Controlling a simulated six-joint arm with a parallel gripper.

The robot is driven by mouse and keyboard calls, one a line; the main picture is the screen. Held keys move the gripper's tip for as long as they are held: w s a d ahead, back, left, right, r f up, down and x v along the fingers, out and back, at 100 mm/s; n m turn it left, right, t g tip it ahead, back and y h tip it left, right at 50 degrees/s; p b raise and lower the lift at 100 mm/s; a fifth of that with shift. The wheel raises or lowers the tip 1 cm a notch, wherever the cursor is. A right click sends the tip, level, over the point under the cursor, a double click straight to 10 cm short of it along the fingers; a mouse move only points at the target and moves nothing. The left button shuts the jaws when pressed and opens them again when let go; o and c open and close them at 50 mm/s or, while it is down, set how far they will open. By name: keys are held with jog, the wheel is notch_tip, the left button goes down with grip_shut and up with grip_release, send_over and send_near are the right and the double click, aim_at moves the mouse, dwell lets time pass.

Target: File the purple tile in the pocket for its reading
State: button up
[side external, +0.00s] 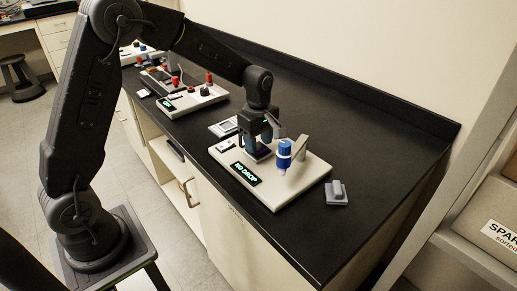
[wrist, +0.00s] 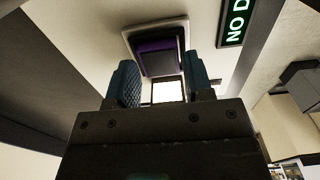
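The purple tile (side external: 262,154) lies on the pale instrument base (side external: 290,190), under my gripper (side external: 262,140). In the wrist view the tile (wrist: 155,47) shows a dark face with purple edges, inside a pale rounded frame. My gripper (wrist: 166,75) has its two blue-padded fingers apart, just short of or beside the tile; I cannot tell whether they touch it. A lit display on the base reads "NO DROP" (side external: 246,174). No filing pocket can be made out for certain.
A grey tray-like piece (side external: 223,127) lies left of the base. A small grey block (side external: 337,191) lies at its right. Another pale instrument with red knobs (side external: 195,97) stands further left on the black bench (side external: 375,140). The bench behind the base is clear.

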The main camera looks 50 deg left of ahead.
aim_at(258, 146)
jog(key=c, duration=0.8)
jog(key=shift+r, duration=3)
jog(key=a, duration=0.3)
jog(key=w+a, duration=0.1)
jog(key=a, duration=0.1)
jog(key=w+a+f, duration=0.1)
jog(key=a, duration=0.2)
jog(key=shift+w+a, duration=0.1)
jog(key=shift+a, duration=0.25)
jog(key=a, duration=0.7)
jog(key=a+f, duration=0.1)
jog(key=a, duration=0.2)
jog(key=shift+w+a, duration=0.15)
jog(key=shift+a, duration=0.05)
